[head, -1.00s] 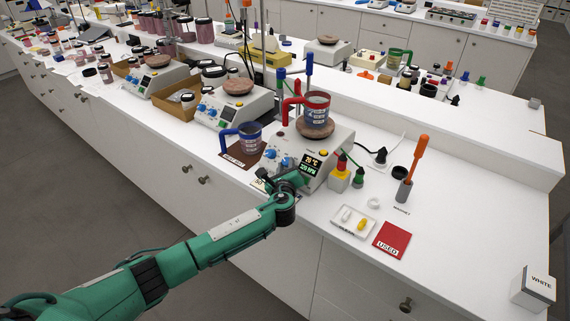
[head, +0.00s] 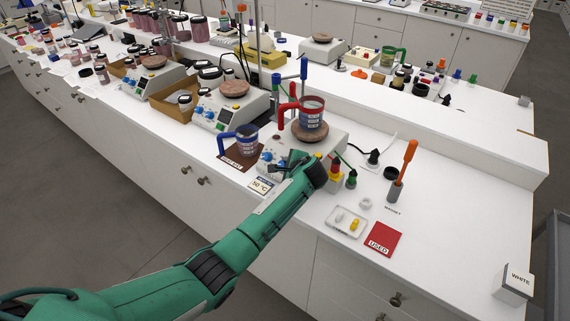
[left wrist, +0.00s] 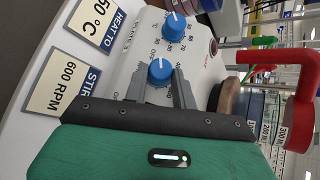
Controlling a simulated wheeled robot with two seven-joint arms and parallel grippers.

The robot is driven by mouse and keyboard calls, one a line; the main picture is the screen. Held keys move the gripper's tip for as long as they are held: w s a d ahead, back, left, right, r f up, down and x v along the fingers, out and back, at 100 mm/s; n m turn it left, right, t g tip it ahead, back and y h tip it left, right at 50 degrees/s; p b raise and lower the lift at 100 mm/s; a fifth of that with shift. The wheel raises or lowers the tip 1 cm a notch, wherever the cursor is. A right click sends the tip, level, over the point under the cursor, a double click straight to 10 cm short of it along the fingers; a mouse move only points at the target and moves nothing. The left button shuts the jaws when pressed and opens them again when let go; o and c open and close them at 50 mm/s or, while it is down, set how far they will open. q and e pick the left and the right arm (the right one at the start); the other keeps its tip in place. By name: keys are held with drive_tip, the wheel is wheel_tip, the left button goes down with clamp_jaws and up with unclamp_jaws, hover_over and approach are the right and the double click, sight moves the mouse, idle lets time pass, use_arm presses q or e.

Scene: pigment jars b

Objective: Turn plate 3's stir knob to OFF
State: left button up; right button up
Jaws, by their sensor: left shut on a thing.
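The nearest hot plate (head: 328,145) has a white body with two blue knobs on its front. A round brown top on it carries a red-handled mug (head: 311,112). My left gripper (left wrist: 159,82) is at the knob panel, its two grey fingers on either side of the lower blue knob (left wrist: 160,71) in the left wrist view. This knob, nearer the "STIR 600 RPM" card (left wrist: 72,82), appears to be the stir knob. An "OFF" mark shows beside it; its exact setting is unclear. The other blue knob (left wrist: 175,25) is free. My left forearm hides the plate's display in the head view.
A blue-handled mug (head: 246,138) stands left of the plate on a brown mat (head: 232,160).

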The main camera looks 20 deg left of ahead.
use_arm(q)
drive_tip(key=shift+w+r+n+g+p, duration=0.15)
drive_tip(key=shift+n+g+p, duration=0.25)
drive_tip(key=shift+n+g, duration=0.6)
drive_tip(key=o, duration=1)
drive_tip(key=shift+a+h, duration=0.1)
drive_tip(key=shift+h, duration=0.2)
drive_tip(key=shift+s+d+r, duration=0.2)
drive_tip(key=shift+d+r, duration=0.1)
drive_tip(key=shift+d, duration=0.1)
drive_tip(key=b+v, duration=0.3)
drive_tip(key=v, duration=0.9)
drive_tip(key=shift+s+d+r, duration=0.15)
drive_tip(key=shift+d+r, duration=0.05)
drive_tip(key=shift+r, duration=0.15)
